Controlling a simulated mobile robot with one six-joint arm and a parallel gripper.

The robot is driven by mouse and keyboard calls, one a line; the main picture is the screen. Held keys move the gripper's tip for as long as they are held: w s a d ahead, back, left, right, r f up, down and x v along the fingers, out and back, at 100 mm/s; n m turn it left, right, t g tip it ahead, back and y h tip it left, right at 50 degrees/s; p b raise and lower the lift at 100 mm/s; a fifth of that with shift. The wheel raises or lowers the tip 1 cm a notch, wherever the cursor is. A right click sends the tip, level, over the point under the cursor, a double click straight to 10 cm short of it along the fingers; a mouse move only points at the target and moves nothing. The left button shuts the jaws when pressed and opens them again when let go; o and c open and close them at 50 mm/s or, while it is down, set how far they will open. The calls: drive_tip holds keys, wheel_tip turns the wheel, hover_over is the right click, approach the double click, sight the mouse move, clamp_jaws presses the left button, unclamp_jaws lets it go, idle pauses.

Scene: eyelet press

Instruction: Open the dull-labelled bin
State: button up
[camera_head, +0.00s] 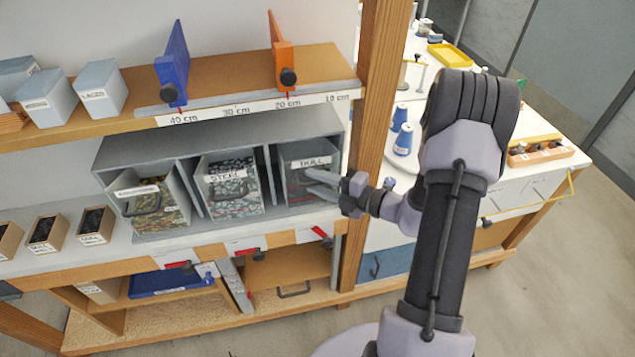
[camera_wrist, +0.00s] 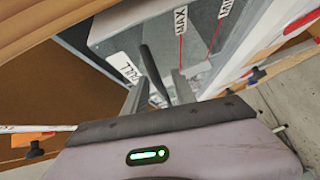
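The dull-labelled bin (camera_head: 296,172) is the rightmost of three bins in a grey cabinet in the head view. Its white label reads "DULL" (camera_head: 315,162), and the label also shows in the wrist view (camera_wrist: 126,68). My gripper (camera_head: 318,186) is in front of this bin, with its two fingers apart. In the wrist view, a dark bar handle (camera_wrist: 152,70) runs between the fingertips of my gripper (camera_wrist: 160,92). I cannot tell whether the fingers touch the handle. The fingers partly hide the bin's lower front in the head view.
The steel-labelled bin (camera_head: 230,185) and a leftmost bin (camera_head: 150,205) stand in the same grey cabinet (camera_head: 135,155). A wooden post (camera_head: 375,110) rises close to the right of my gripper. A shelf with blue (camera_head: 173,65) and orange (camera_head: 282,52) stops is above.

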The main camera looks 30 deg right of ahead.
clamp_jaws()
idle(1.3)
